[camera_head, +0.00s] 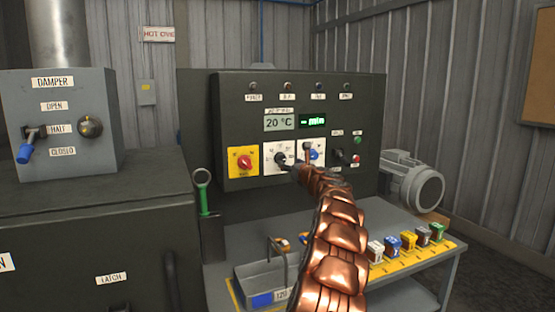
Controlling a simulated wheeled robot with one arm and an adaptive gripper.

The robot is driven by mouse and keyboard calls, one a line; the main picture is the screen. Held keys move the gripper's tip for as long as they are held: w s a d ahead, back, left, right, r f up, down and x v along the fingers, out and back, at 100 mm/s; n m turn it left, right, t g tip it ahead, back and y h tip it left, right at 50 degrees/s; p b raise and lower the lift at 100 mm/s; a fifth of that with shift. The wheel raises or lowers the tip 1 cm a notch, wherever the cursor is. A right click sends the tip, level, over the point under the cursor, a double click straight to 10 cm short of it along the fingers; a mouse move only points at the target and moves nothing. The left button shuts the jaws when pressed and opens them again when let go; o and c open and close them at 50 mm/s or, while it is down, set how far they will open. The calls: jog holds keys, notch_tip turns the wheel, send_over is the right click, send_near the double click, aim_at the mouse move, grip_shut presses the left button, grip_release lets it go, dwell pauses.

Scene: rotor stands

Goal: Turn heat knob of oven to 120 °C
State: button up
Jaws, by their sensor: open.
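The oven's control panel (365,115) stands upright at the middle. A black knob (281,158) on a white dial plate sits below a display (279,122) reading 20 °C; it looks like the heat knob. Its pointer direction and scale are too small to read. My copper-coloured arm reaches up to the panel, and my gripper (302,160) is open in front of the two white plates, close to the black knob's right side. I cannot tell whether it touches either knob.
A red knob (244,162) on a yellow plate is left of the dials. A black lever switch (340,154) and small buttons are at right. Below, a bench holds a metal tray (262,285) and several coloured blocks (408,240). A damper box (60,125) is at left.

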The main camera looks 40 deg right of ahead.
aim_at(283, 159)
jog(key=shift+d+p+x, duration=0.25)
jog(key=shift+p+x, duration=0.75)
jog(key=shift+x, duration=0.75)
jog(key=shift+p+x, duration=1.1)
jog(key=shift+w+d+p, duration=0.2)
jog(key=shift+w+p, duration=0.4)
jog(key=shift+w, duration=0.1)
